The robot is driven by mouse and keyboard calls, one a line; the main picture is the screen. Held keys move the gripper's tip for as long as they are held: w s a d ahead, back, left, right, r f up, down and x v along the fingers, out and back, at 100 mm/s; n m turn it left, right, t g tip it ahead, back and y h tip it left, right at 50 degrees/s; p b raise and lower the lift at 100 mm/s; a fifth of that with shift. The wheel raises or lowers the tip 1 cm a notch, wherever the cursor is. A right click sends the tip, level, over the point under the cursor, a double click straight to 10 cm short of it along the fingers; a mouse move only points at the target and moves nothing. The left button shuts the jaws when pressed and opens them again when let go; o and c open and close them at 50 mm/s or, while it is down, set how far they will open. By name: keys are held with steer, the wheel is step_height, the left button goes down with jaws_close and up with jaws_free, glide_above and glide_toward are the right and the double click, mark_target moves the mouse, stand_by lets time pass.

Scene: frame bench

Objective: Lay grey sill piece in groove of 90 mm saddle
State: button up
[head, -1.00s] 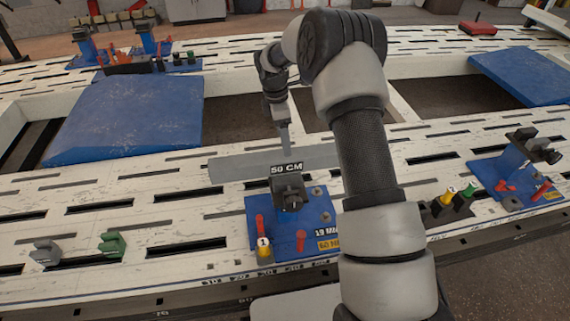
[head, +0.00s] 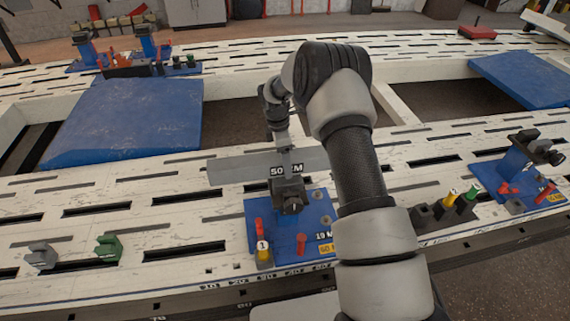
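The grey sill piece (head: 236,169) is a long flat bar lying crosswise at the middle of the head view. Its right end passes behind my arm. A black label reading about "50 CM" sits at its middle. My gripper (head: 285,147) is at the bar's middle from above and appears shut on it; the fingertips are small. Directly below and in front is a dark saddle (head: 289,192) on a blue plate (head: 268,218). No 90 mm marking is readable there. I cannot tell whether the bar touches the saddle's groove.
The blue plate carries red pegs and a yellow piece marked 1 (head: 263,254). Grey (head: 41,256) and green (head: 108,247) clips stand at the front left. Another blue fixture (head: 505,168) stands at right, beside yellow and green pegs. Large blue panels (head: 125,120) lie behind.

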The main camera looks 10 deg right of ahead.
jaws_close()
steer(key=shift+w+r, duration=0.2)
steer(key=shift+r, duration=0.05)
